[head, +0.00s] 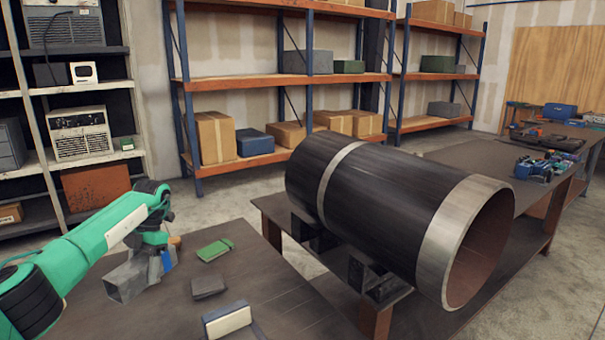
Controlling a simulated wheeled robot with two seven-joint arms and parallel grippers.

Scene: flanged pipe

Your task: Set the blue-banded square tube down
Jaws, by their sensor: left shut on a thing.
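The grey square tube (126,282) with a blue band near its right end is at the left front, at or just over the dark table top (250,275). Its open square end faces the lower left. My left gripper (150,256) reaches down from above and is shut on the tube. The fingertips are mostly hidden by the wrist and the tube. I cannot tell whether the tube touches the table. My right gripper is not in view.
A green item (215,250), a dark grey block (208,287) and a cream-faced block (228,321) lie right of the tube. A large flanged pipe (385,200) rests on black supports further right. Shelves (285,82) stand behind. Bare table lies between the small items and the pipe.

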